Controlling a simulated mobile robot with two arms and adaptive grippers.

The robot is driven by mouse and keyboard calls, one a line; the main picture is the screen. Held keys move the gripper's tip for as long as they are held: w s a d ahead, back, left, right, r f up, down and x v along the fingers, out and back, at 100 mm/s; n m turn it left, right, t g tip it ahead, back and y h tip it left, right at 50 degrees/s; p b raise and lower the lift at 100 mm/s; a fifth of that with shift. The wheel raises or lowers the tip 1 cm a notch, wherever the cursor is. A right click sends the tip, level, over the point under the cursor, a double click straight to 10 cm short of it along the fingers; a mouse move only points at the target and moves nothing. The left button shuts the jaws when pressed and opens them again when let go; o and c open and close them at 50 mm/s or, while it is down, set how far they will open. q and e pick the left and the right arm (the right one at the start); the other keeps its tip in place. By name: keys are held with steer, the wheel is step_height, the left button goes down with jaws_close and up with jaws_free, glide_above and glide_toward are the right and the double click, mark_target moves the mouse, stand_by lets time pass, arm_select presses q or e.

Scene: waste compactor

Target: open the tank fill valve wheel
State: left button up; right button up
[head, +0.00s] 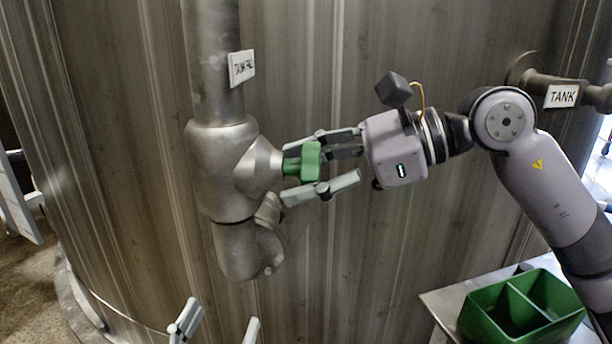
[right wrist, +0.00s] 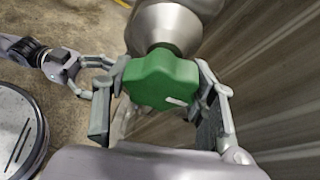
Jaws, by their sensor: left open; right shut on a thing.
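The green valve wheel (head: 303,160) sits on the side of a grey metal valve body (head: 218,165) on a vertical pipe labelled as the tank fill. My right gripper (head: 318,170) reaches it from the right, with fingers on either side of the wheel. In the right wrist view the green wheel (right wrist: 161,80) lies between both fingers (right wrist: 160,98), with a pale mark on its face. My left gripper (head: 217,327) is at the bottom of the head view, fingers apart and empty, well below the valve. It also shows at the left of the right wrist view (right wrist: 82,77).
A large metal tank wall (head: 330,240) stands behind the pipe. A second pipe with a TANK sign (head: 562,96) is at the upper right. A green divided bin (head: 522,305) rests on a metal surface (head: 436,303) at the lower right.

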stand_by(0.3)
steer(key=o, duration=1.2)
steer(key=v, duration=1.2)
steer(key=shift+s+f, duration=0.1)
steer(key=shift+f, duration=0.05)
